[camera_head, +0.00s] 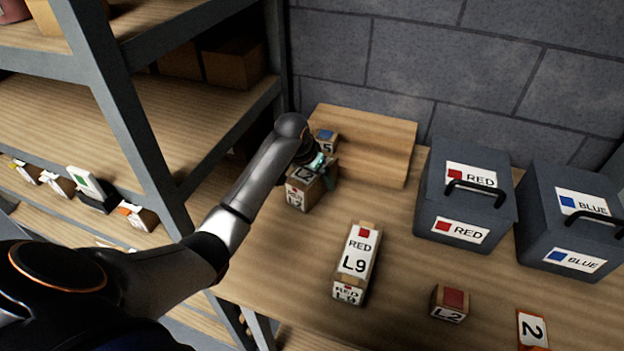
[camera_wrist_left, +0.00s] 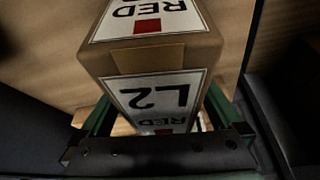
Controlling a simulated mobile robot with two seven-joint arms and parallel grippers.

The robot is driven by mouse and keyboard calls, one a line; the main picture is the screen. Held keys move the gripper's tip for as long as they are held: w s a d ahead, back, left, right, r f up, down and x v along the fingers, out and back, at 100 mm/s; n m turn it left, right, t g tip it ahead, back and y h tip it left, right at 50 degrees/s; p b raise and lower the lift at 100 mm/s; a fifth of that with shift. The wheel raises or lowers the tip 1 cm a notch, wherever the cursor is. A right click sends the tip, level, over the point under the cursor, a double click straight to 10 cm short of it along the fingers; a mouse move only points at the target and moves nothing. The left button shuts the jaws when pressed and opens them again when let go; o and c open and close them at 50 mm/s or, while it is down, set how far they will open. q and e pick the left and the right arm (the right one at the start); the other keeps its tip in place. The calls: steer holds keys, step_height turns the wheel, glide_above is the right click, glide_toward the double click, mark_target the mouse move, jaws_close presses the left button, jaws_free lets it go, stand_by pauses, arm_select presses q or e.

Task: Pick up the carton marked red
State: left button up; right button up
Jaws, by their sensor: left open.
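A brown carton (camera_head: 297,195) with white labels stands near the back left of the table. In the left wrist view the same carton (camera_wrist_left: 112,62) carries labels reading RED, with a red square, and L2. My left gripper (camera_head: 325,169) is at this carton, and its green fingers (camera_wrist_left: 158,108) are open on either side of it. I cannot tell whether they touch it. Another carton marked RED L9 (camera_head: 358,255) stands mid-table, apart from the gripper. The arm partly hides the first carton in the head view. My right gripper is not in view.
Grey lidded boxes marked RED (camera_head: 431,205) and BLUE (camera_head: 537,225) stand at the right. A small cube marked L2 (camera_head: 450,304) and an orange-edged 2 block (camera_head: 532,329) are in front. A blue-marked cube (camera_head: 327,141) sits behind the gripper. Shelving (camera_head: 150,160) rises left.

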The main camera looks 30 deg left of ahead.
arm_select(q)
steer(key=shift+f, duration=0.1)
jaws_close()
steer(key=shift+w+r, duration=0.1)
steer(key=shift+r, duration=0.1)
stand_by(0.9)
